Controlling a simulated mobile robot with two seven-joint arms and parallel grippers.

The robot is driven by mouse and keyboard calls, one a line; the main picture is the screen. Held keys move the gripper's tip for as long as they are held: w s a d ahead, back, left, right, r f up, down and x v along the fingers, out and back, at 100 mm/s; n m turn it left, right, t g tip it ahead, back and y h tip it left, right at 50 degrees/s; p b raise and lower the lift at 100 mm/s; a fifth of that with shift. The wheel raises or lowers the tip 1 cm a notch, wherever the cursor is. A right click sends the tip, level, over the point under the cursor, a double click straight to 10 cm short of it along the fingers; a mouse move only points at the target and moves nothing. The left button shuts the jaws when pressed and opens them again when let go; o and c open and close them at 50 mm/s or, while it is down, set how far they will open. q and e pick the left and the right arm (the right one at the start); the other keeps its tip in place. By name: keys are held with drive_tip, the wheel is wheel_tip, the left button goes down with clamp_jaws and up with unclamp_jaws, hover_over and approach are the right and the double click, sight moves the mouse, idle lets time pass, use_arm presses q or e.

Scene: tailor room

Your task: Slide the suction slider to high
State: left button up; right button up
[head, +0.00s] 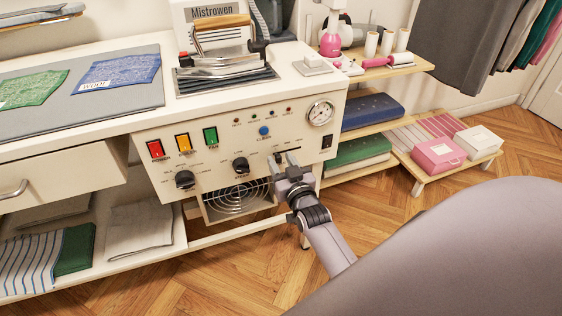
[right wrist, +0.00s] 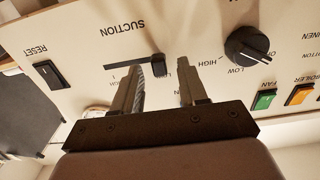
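The suction slider is a dark knob (right wrist: 158,66) in a black horizontal slot on the cream control panel (head: 222,142). In the right wrist view, which is upside down, the knob sits at the slot's right end, away from the partly hidden HIGH mark. In the head view the gripper largely hides the slider. My left gripper is not in view.
The reset switch (head: 327,141), a gauge (head: 320,112) and a black dial (head: 240,165) are near the slider. A fan grille (head: 238,195) lies below. A press (head: 222,45) stands on the table above. Low shelves with boxes (head: 437,155) are at the right.

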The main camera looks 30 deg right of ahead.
sight(301, 146)
clamp_jaws()
drive_tip(key=shift+s+d+p, duration=0.15)
drive_tip(key=shift+s+d, duration=0.15)
drive_tip(key=shift+d, duration=0.9)
drive_tip(key=shift+s+d+p, duration=0.2)
drive_tip(key=shift+s+d, duration=0.05)
drive_tip(key=shift+d, duration=1)
drive_tip(key=shift+s+d+p, duration=0.15)
drive_tip(key=shift+s+d, duration=0.15)
drive_tip(key=shift+d, duration=0.9)
unclamp_jaws()
drive_tip(key=shift+s+a, duration=0.15)
drive_tip(key=shift+s, duration=0.4)
drive_tip(key=p+v, duration=0.1)
drive_tip(key=v, duration=0.5)
